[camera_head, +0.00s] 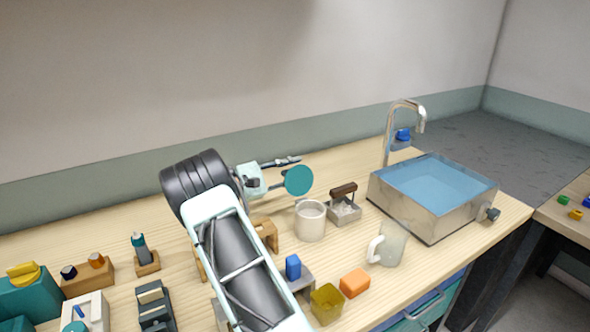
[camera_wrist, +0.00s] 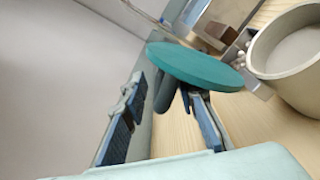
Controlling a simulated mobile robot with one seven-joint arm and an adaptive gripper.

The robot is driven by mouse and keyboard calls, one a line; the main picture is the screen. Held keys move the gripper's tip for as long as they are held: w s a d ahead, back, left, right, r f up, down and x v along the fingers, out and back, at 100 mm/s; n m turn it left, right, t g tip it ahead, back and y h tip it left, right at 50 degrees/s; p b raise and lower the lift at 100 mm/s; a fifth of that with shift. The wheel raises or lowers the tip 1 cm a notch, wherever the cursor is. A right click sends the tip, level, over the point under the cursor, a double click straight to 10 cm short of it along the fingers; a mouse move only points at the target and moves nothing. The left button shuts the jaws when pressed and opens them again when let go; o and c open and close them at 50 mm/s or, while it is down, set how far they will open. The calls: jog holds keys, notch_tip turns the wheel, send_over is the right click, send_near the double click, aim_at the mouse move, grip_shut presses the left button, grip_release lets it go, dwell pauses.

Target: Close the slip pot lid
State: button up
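The slip pot (camera_head: 310,222) is a pale round pot standing on the wooden bench; its rim fills the right of the wrist view (camera_wrist: 298,85). Its teal round lid (camera_head: 299,180) is raised and steeply tilted above the pot's back rim, leaving the mouth uncovered. In the wrist view the lid (camera_wrist: 200,66) meets the pot near a small metal piece, perhaps a hinge. My gripper (camera_wrist: 163,98) has its fingers spread, just behind and left of the lid. A dark part shows between the fingers under the lid; I cannot tell whether anything touches it.
A tray with a brown-handled tool (camera_head: 344,208) stands right of the pot. A clear mug (camera_head: 388,245) and a water-filled sink (camera_head: 420,215) are further right. Several tools stand at the left.

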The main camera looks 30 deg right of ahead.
jog(key=shift+c, duration=0.7)
grip_shut()
jog(key=shift+r, duration=0.15)
